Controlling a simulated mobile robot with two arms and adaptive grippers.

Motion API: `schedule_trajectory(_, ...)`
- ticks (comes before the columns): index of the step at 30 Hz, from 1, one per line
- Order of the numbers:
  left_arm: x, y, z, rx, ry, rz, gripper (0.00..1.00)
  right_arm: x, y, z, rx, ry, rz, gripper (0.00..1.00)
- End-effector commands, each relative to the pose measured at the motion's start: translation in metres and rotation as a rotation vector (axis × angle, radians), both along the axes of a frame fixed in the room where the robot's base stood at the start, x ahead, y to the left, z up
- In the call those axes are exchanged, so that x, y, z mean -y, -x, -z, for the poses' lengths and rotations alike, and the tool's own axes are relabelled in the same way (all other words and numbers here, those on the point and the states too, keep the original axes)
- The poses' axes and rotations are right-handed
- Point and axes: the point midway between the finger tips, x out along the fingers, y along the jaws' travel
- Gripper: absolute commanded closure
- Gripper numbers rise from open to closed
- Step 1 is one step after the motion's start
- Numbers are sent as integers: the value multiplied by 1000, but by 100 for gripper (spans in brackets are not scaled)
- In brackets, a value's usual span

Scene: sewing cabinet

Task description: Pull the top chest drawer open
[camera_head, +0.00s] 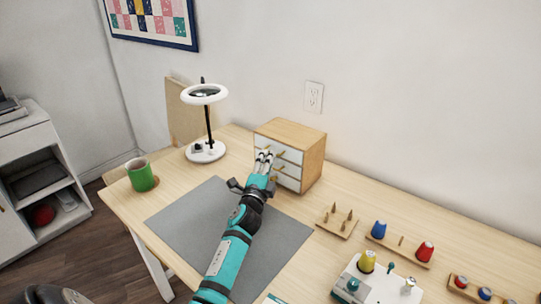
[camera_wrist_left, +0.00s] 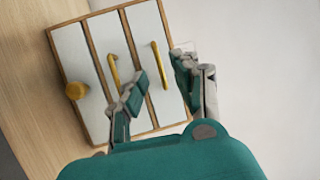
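The small wooden chest (camera_head: 312,152) stands on the table against the wall, with white drawer fronts facing my left arm. In the left wrist view it appears turned sideways, and the top drawer (camera_wrist_left: 151,28) is the rightmost white front. Its brass bar handle (camera_wrist_left: 155,52) lies between my left fingers. The drawers look shut. My left gripper (camera_head: 265,156) is at the upper chest front. In the wrist view the left gripper (camera_wrist_left: 160,75) has its fingers apart, one on each side of the top handle; contact is not clear. My right gripper is not in view.
The middle drawer has a bar handle (camera_wrist_left: 113,70) and the bottom one a round knob (camera_wrist_left: 76,91). A ring lamp (camera_head: 205,151) and green mug (camera_head: 140,176) stand left. A grey mat (camera_head: 185,220) lies under my arm. Spool boards (camera_head: 400,250) and a sewing machine (camera_head: 378,286) are right.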

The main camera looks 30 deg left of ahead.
Motion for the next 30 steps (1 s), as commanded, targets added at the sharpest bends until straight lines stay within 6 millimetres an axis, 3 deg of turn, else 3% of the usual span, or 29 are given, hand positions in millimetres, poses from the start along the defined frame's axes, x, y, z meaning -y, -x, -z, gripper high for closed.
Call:
schedule_trajectory(6, -8, -24, -4, 1, 0, 0, 71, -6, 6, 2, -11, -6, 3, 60)
schedule_trajectory(17, -10, -29, -5, 0, 0, 0, 71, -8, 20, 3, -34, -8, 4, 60)
schedule_trajectory(24, -10, -28, -5, 0, 0, 0, 100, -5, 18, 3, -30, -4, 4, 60)
schedule_trajectory(30, -9, -28, -4, -1, 1, 0, 100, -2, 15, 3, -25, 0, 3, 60)
